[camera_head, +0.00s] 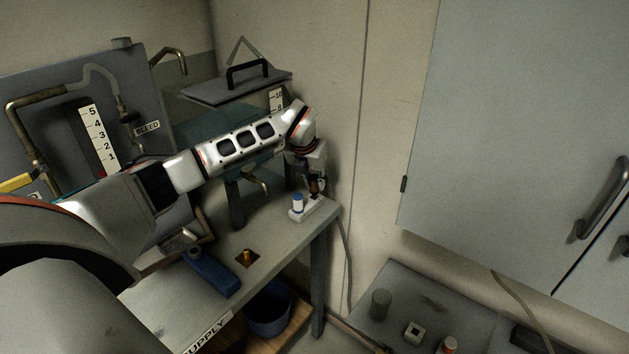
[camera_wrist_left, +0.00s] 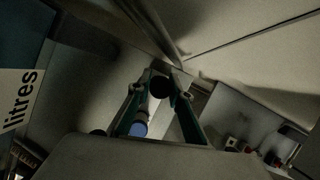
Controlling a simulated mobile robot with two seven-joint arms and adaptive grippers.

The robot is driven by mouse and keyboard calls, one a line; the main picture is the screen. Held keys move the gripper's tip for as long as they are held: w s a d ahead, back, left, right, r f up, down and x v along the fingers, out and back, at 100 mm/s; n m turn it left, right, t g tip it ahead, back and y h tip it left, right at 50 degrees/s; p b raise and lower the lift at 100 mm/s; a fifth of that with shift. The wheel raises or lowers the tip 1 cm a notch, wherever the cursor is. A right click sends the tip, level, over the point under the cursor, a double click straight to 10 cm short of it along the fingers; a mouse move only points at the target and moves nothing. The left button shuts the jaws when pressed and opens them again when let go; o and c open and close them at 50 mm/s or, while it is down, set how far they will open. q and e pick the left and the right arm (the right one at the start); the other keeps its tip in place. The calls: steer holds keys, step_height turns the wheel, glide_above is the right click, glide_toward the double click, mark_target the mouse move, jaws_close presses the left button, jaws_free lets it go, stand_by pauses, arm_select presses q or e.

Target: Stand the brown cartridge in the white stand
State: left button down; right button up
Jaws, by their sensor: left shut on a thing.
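My left gripper (camera_head: 317,184) points down over the far corner of the workbench, shut on the brown cartridge (camera_head: 315,188). Only a small part of the cartridge shows between the fingers. In the left wrist view its dark round end (camera_wrist_left: 160,86) sits between the two fingers. The white stand (camera_head: 306,212) is on the bench directly below the gripper. A white cartridge with a blue top (camera_head: 298,202) stands upright in its left part. The blue top also shows in the left wrist view (camera_wrist_left: 138,128). I cannot tell whether the brown cartridge touches the stand. My right gripper is out of view.
The bench (camera_head: 275,240) also holds a blue object (camera_head: 210,272) and a brass fitting (camera_head: 246,257). The tank (camera_head: 215,125) rises behind my arm. The wall is close beyond the stand. A lower grey surface at right holds a grey cylinder (camera_head: 380,303) and a white block (camera_head: 413,332).

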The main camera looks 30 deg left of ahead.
arm_select(q)
steer(key=shift+f+p, duration=0.4)
steer(key=shift+f, duration=0.65)
stand_by(3.3)
steer(key=c, duration=1.8)
jaws_free()
steer(key=shift+o, duration=0.2)
